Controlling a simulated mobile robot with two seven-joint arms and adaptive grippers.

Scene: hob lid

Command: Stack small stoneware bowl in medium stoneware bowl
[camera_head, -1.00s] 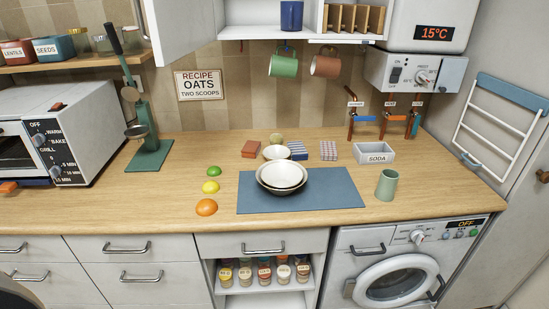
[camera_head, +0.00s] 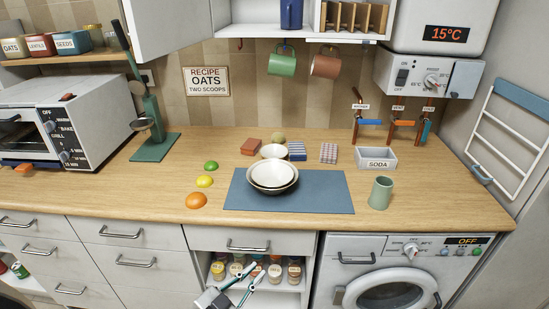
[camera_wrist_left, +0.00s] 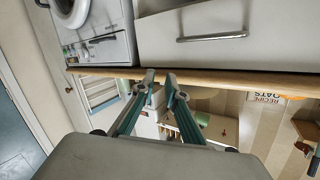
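The small stoneware bowl (camera_head: 274,151), cream inside, sits upright on the counter just behind the blue mat. A medium stoneware bowl (camera_head: 272,173) appears nested in a slightly larger, darker-sided bowl (camera_head: 272,190) on the mat. My left gripper (camera_head: 256,271) is low at the front, before the open spice shelf and well short of the bowls. Its two teal fingers are apart with nothing between them. The fingers also show in the left wrist view (camera_wrist_left: 159,78), against the counter edge. My right gripper is not in view.
The blue mat (camera_head: 325,193) has free room right of the bowls. A green mug (camera_head: 381,193) stands to its right, and a lime, a lemon and an orange (camera_head: 196,200) to its left. Behind are small boxes and a soda tray (camera_head: 377,158). Mugs hang above.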

